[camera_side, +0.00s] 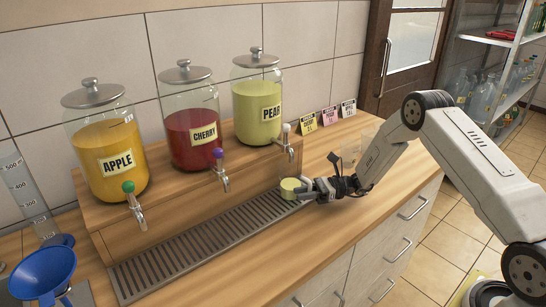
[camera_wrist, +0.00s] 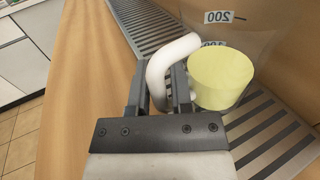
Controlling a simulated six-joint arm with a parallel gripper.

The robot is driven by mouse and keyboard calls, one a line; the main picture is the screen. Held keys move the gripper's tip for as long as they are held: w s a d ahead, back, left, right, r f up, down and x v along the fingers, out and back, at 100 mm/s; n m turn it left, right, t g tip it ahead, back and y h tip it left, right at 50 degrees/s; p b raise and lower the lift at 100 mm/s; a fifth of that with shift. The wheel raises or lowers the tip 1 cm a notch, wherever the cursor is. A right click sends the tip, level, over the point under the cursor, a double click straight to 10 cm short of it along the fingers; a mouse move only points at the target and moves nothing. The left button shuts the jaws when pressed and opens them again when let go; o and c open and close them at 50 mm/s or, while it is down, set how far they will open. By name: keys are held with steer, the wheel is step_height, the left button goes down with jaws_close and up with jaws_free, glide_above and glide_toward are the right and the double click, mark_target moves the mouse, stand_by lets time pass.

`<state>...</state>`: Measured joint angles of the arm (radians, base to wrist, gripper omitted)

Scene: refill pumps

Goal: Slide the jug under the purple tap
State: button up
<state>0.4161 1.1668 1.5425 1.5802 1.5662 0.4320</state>
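The jug (camera_side: 291,188) is clear, with pale yellow-green liquid inside. It stands upright at the right end of the drip grate, below the white tap (camera_side: 286,130). The purple tap (camera_side: 219,154) is on the cherry jar, to the left of the jug. In the wrist view the jug's liquid (camera_wrist: 218,78) shows beside its white handle (camera_wrist: 160,72). My gripper (camera_side: 309,189) is at the jug's right side. In the wrist view my gripper (camera_wrist: 160,92) has its fingers on both sides of the handle, closed on it. The jug's base is partly hidden.
The drip grate (camera_side: 190,245) runs clear leftward below the taps. A green tap (camera_side: 130,190) is on the apple jar at the left. A blue funnel (camera_side: 42,274) and measuring cylinder (camera_side: 30,200) stand at far left. Small label cards (camera_side: 329,115) stand at the back right.

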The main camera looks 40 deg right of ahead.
steer(key=shift+c, duration=0.2)
jaws_close()
steer(key=shift+a, duration=0.15)
steer(key=shift+a, duration=10.1)
steer(key=shift+o, duration=2.3)
jaws_free()
